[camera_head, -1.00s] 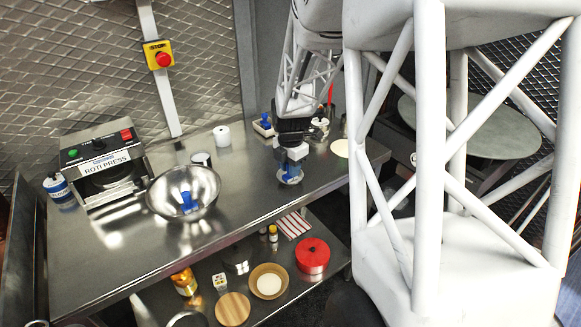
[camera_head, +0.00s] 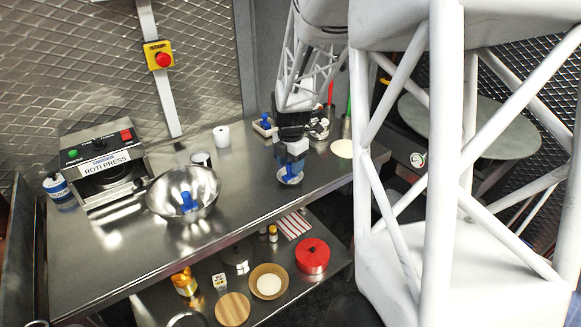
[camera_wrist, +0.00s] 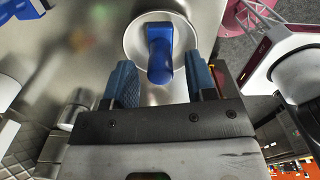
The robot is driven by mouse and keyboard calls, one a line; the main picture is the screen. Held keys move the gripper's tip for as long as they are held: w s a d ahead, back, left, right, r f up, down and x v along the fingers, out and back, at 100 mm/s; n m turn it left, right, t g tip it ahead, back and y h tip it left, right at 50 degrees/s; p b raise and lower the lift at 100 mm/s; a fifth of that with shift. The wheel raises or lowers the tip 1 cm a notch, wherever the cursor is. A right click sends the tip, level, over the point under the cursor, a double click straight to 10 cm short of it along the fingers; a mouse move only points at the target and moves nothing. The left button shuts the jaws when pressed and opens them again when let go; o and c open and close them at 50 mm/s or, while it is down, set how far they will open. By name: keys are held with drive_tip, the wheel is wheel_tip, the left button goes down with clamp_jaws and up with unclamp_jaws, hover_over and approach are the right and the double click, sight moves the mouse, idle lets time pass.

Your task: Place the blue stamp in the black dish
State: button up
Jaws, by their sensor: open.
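In the wrist view a blue stamp (camera_wrist: 161,46) sits in a small pale grey dish (camera_wrist: 137,46). My gripper (camera_wrist: 162,80) is open, with one blue finger on each side of the stamp's near end. Whether the fingers touch it I cannot tell. In the head view my gripper (camera_head: 290,165) is over this small dish (camera_head: 290,179) near the counter's front edge. Another blue stamp-like piece (camera_head: 188,202) is in or in front of the large steel bowl (camera_head: 165,190). No dish in view looks clearly black.
The roti press (camera_head: 100,165) stands at the left of the steel counter (camera_head: 235,205). A white roll (camera_head: 221,136), a dark-sided can (camera_head: 201,160) and a blue-topped item (camera_head: 265,124) stand behind. The lower shelf holds a red round container (camera_head: 312,256) and bowls.

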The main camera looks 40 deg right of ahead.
sight(290, 163)
wheel_tip(290, 163, up, 10)
idle(0.5)
drive_tip(key=shift+r, duration=0.15)
idle(0.4)
drive_tip(key=s+a+r+m+t, duration=0.1)
drive_tip(key=s+a+r+m, duration=0.2)
drive_tip(key=s+a+m, duration=0.3)
drive_tip(key=s+a+r+m, duration=0.3)
drive_tip(key=a, duration=0.5)
drive_tip(key=s+a+m+t, duration=0.1)
drive_tip(key=s+a+m, duration=0.9)
drive_tip(key=s, duration=0.5)
drive_tip(key=shift+a+f+m+t, duration=0.2)
drive_tip(key=shift+a+m+t, duration=0.15)
drive_tip(key=shift+m, duration=0.15)
